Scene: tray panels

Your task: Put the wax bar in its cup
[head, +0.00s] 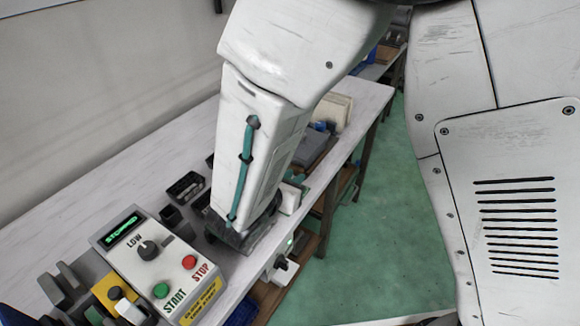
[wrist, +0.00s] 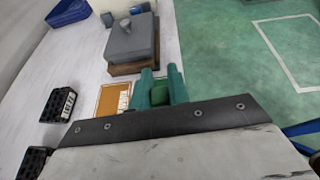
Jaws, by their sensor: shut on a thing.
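In the wrist view my gripper (wrist: 160,88) has two teal fingers shut on a small dark green block (wrist: 160,93), which I take for the wax bar. The fingers cover its sides and the dark wrist plate hides its lower part. In the head view my arm hides the fingers and the bar. Just beyond the fingers, to the left, lies an orange-brown panel (wrist: 110,97) with a white label. I cannot tell which thing is the bar's cup; a small dark open box (head: 172,215) stands left of my arm in the head view.
A control box (head: 158,262) reading STOPPED stands at the bench's near end. A black slotted holder (head: 186,187) lies on the bench (head: 130,185). A grey block on a brown base (wrist: 132,42) and a blue bin (wrist: 70,12) lie further along. Green floor (wrist: 225,60) is at right.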

